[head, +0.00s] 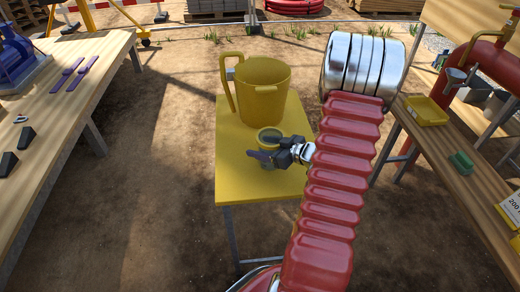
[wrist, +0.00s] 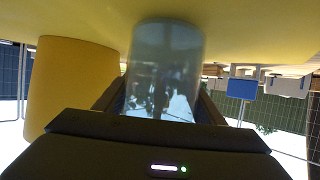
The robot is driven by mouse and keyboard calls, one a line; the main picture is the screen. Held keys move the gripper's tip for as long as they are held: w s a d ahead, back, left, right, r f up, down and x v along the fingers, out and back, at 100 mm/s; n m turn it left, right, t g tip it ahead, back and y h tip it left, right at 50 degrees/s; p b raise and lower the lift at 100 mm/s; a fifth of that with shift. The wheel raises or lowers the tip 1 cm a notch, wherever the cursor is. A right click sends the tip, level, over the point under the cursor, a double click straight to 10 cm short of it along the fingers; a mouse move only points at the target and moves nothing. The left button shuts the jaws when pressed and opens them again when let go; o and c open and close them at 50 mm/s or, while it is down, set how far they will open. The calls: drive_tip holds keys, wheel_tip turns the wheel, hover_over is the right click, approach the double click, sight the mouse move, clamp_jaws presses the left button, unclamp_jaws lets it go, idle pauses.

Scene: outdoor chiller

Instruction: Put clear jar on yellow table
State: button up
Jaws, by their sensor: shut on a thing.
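The clear jar (head: 269,136) stands roughly upright over the middle of the yellow table (head: 236,178), with a yellowish rim in the head view. My gripper (head: 270,155) is shut on the jar from the front right. In the wrist view, which is upside down, the clear grey jar (wrist: 165,62) sits between my two dark fingers, with the yellow table top (wrist: 240,25) at the upper edge. The jar's base is at or very near the table surface. I cannot tell if it touches. My fingers hide part of the jar in the head view.
A large yellow jug (head: 262,90) stands on the table just behind the jar and also shows in the wrist view (wrist: 70,90). The table's front left is clear. Wooden benches stand left (head: 75,95) and right (head: 440,165), the right one with a yellow tray (head: 426,111).

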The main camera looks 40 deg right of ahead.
drive_tip(key=shift+f, duration=0.3)
drive_tip(key=o, duration=1.4)
drive_tip(key=shift+f, duration=0.1)
drive_tip(key=v, duration=1.2)
drive_tip(key=shift+s, duration=0.1)
